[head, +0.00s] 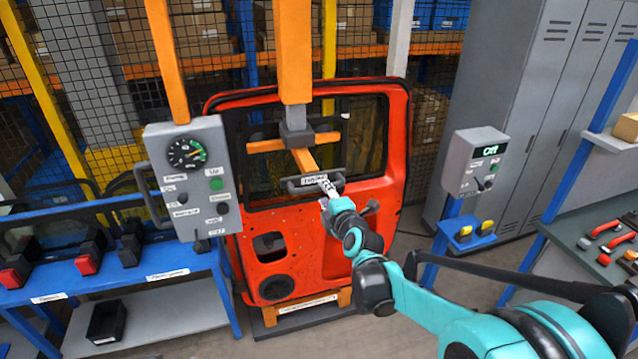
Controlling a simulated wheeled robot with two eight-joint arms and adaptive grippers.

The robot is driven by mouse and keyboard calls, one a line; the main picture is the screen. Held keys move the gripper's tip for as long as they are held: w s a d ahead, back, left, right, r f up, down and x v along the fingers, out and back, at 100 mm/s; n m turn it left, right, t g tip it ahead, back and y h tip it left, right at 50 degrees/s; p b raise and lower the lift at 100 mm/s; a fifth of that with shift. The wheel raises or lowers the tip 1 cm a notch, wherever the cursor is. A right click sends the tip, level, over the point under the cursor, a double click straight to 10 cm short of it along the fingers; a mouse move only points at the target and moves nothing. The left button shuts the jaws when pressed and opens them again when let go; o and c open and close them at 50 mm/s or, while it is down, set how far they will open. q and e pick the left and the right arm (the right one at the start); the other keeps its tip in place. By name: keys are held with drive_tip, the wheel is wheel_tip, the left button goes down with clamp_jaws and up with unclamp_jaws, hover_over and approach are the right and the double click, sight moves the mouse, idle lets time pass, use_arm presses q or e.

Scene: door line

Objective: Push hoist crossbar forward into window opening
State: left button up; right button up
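The orange hoist crossbar (265,146) hangs below a dark block (297,133) on the orange hoist column, level with the window opening (360,130) of the red car door (340,230). A short orange arm runs from it toward me to a dark handle bar (312,182) with a white label. My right gripper (328,186) is at this handle bar, right of its middle. Its fingers are small and partly hidden, so whether they are closed on the bar cannot be told. I cannot tell how deep the crossbar sits in the opening. My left gripper is not in view.
A grey control box with a gauge (186,170) hangs left of the door. A grey box with a green display (474,165) stands at right. The door rests on a wooden stand (300,310). Blue benches (150,268) stand left, a tool table (590,240) right.

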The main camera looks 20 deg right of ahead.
sight(320, 189)
drive_tip(key=x, duration=0.5)
drive_tip(key=shift+w, duration=0.15)
clamp_jaws()
